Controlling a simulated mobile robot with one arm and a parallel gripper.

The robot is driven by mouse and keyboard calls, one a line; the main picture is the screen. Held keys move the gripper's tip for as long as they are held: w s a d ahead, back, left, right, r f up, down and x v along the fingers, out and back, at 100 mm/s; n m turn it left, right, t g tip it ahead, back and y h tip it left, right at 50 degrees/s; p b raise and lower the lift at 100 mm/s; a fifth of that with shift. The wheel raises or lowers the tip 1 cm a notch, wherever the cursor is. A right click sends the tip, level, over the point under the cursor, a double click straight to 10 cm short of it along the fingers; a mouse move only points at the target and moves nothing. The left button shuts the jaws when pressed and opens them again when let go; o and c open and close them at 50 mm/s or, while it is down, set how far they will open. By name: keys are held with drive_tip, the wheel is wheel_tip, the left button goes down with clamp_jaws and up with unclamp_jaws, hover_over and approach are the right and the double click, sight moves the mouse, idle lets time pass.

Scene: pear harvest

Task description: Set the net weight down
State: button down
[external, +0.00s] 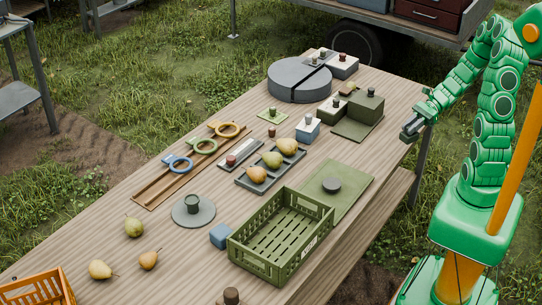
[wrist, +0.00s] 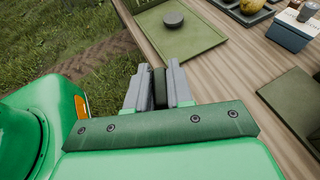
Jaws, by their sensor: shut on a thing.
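My gripper (external: 410,130) is at the right, beside the table's right edge and above the grass. It also shows in the wrist view (wrist: 158,72), where its grey fingers are shut on a small dark piece, the net weight (wrist: 159,80). Most of the weight is hidden between the fingers. A green mat (external: 350,181) with a dark round disc (external: 331,185) on it lies on the table behind the crate. The mat (wrist: 190,43) and disc (wrist: 173,20) show at the top of the wrist view, apart from my gripper.
A green slatted crate (external: 282,262) stands at the table's front. A tray (external: 243,181) holds several pears. An olive box on a plate (external: 345,130) is near the right edge; a grey round stand (external: 284,86) is farther back. Bare wood (external: 345,152) lies between mat and plate.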

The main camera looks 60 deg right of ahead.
drive_tip(key=shift+s+r, duration=0.15)
drive_tip(key=shift+s, duration=0.3)
drive_tip(key=shift+w+d+f, duration=0.45)
drive_tip(key=shift+w+f, duration=1.1)
drive_tip(key=shift+w, duration=0.6)
drive_tip(key=shift+w+d+f, duration=0.5)
drive_tip(key=shift+w+f, duration=1.1)
drive_tip(key=shift+w, duration=0.6)
drive_tip(key=shift+w+d+f, duration=0.45)
drive_tip(key=shift+w+f, duration=1.1)
drive_tip(key=shift+w, duration=0.6)
drive_tip(key=shift+w+f, duration=0.25)
drive_tip(key=shift+f, duration=1.55)
drive_tip(key=shift+f, duration=0.1)
drive_tip(key=c, duration=1)
unclamp_jaws()
